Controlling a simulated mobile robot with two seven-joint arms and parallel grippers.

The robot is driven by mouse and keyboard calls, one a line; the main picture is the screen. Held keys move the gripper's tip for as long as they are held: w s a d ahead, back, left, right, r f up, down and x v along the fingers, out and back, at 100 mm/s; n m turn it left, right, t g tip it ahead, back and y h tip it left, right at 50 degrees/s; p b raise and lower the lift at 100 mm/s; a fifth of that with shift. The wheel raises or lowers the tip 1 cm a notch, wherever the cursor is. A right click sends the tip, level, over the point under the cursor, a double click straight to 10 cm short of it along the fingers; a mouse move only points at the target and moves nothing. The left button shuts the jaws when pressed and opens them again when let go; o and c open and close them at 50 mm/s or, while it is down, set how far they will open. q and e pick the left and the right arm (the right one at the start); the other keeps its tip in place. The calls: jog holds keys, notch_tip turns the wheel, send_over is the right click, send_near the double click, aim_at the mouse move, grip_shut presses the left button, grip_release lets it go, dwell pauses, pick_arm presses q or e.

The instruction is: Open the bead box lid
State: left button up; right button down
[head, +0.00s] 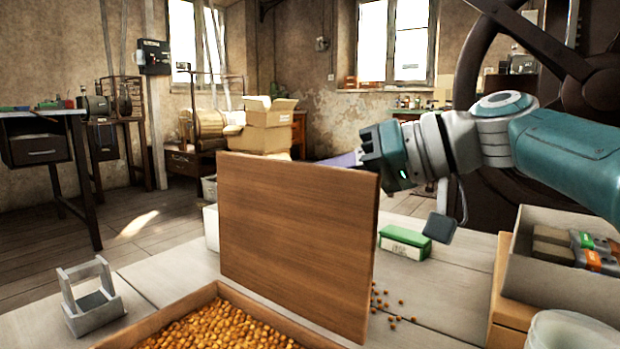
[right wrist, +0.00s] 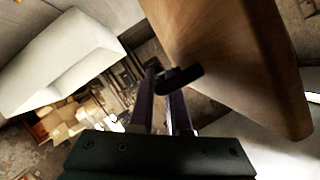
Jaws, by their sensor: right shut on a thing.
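The bead box (head: 155,325) sits at the front of the bench, filled with small orange beads (head: 215,330). Its brown wooden lid (head: 298,240) stands raised, close to upright, at the back of the box. My right gripper (head: 345,159) reaches in from the right behind the lid's upper edge, and the lid hides its fingertips. In the right wrist view the gripper (right wrist: 162,85) has its fingers close together at a small dark handle (right wrist: 182,78) beside the lid (right wrist: 225,60). It is shut on this handle, though the exact contact is unclear. My left gripper is not in view.
A green and white box (head: 405,242) and loose beads (head: 390,305) lie right of the lid. A grey tray of parts (head: 545,285) and a clear bowl (head: 570,330) are at the right. A small metal stand (head: 90,298) is at left. A large handwheel (head: 480,55) stands behind my arm.

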jog(key=c, duration=1.2)
grip_release()
jog(key=shift+a, duration=0.1)
jog(key=shift+o, duration=0.2)
jog(key=p+v, duration=0.4)
jog(key=v, duration=0.6)
jog(key=p+v, duration=0.2)
jog(key=v, duration=0.9)
jog(key=shift+w+d+f+p, duration=0.2)
jog(key=shift+d+p, duration=0.1)
jog(key=shift+d, duration=0.1)
